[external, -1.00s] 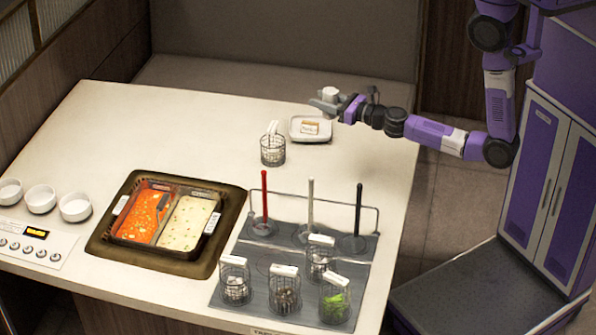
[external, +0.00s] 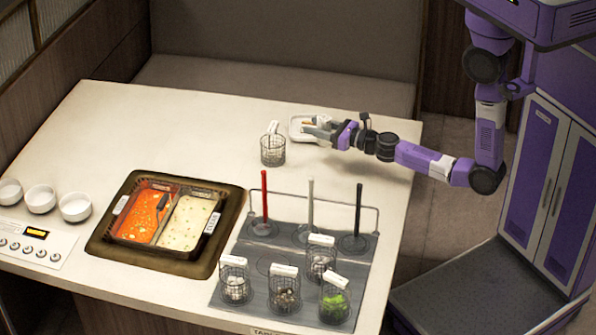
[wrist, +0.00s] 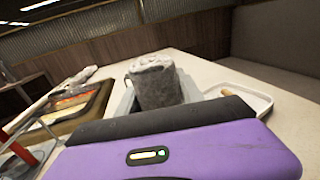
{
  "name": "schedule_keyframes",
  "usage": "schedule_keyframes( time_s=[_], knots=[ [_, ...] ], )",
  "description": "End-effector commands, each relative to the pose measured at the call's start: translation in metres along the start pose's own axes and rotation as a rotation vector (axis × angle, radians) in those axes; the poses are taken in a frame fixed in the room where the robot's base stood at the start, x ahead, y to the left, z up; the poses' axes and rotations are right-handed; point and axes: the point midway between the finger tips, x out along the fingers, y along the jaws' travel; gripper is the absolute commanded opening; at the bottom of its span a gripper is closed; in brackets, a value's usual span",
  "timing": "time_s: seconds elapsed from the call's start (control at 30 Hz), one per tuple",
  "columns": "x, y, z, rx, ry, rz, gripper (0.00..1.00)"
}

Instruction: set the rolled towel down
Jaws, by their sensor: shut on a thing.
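There the towel is small and largely hidden by the fingers. A white tray (external: 295,132) lies right beside and partly behind the gripper. The tray (wrist: 262,99) also shows right of the towel in the wrist view, with a small tan item on it. I cannot tell whether the towel touches anything beneath it.
A wire basket (external: 273,152) stands just left of my gripper. A rack with upright ladles (external: 310,200) and several filled baskets are nearer the front. A divided pot (external: 165,220) sits in the table, with white bowls (external: 75,208) at left. The back left table is clear.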

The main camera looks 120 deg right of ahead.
Motion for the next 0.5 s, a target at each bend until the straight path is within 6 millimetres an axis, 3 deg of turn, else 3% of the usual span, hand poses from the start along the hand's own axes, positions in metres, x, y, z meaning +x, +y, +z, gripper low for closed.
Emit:
schedule_keyframes(
  time_s=[0.03,0.2,0.5],
  knots=[
    [0.000,-0.001,-0.016,0.001,0.000,-0.001,0.03],
    [0.000,-0.001,-0.036,0.000,0.000,-0.002,0.03],
    [0.000,0.000,-0.046,0.000,0.000,-0.001,0.03]
  ],
)
